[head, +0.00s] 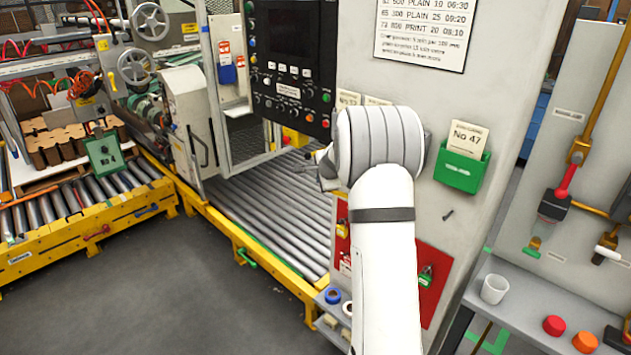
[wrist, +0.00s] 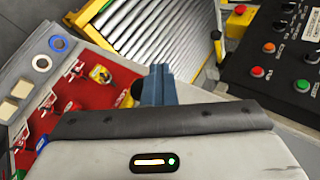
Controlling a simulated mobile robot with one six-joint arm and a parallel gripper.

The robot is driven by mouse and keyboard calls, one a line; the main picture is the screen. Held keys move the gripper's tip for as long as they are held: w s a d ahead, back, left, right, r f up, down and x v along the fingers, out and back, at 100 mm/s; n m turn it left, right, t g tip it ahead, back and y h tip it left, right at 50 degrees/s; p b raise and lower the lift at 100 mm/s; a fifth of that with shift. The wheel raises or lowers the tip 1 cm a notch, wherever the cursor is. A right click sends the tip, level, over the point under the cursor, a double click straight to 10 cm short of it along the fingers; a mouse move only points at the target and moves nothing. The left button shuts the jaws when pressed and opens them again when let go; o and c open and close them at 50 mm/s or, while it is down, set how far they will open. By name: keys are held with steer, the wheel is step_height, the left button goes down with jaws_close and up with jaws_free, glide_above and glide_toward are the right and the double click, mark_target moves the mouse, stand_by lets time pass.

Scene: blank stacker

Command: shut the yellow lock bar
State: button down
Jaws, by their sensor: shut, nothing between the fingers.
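My gripper (wrist: 158,76) is shut and empty. Its blue-grey fingers stand together at the middle of the wrist view. In the head view it is mostly hidden behind my white wrist. A red lock board (wrist: 80,100) with several metal hasps and locks lies left of my fingers, apart from them; it also shows beside my arm in the head view (head: 434,282). A small yellow lock piece (wrist: 101,75) is on this board, close to the fingers. I cannot tell whether it is part of the yellow lock bar, or whether the bar is open or shut.
A black control panel (wrist: 283,70) with buttons is at the right of the wrist view. The roller conveyor (head: 275,205) with yellow side rails runs behind my arm. A green card holder (head: 459,168) is on the wall right of my wrist. A grey shelf (head: 525,303) carries a white cup.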

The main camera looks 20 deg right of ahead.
steer(key=s+a+r+p, duration=0.3)
steer(key=s+a+r, duration=0.1)
steer(key=a+r, duration=0.3)
steer(key=s+d+f+n+t+h+b, duration=0.25)
steer(key=s+d+n, duration=0.2)
steer(key=n, duration=0.45)
steer(key=s+d+f+n+t+h+b, duration=0.1)
steer(key=s+d+f+n+b, duration=0.25)
steer(key=n, duration=0.55)
steer(key=s+a+f+n+t+y+b, duration=0.1)
steer(key=s+a+n+t+y, duration=0.2)
steer(key=n, duration=0.6)
steer(key=s+a+f+n+t+y, duration=0.2)
steer(key=s+n, duration=0.2)
steer(key=n, duration=0.6)
steer(key=w+d+p, duration=0.2)
steer(key=w+p, duration=0.3)
steer(key=w, duration=0.7)
steer(key=shift+w+d, duration=0.15)
steer(key=shift+d, duration=0.05)
steer(key=shift+f+h, duration=0.1)
steer(key=shift+h, duration=0.15)
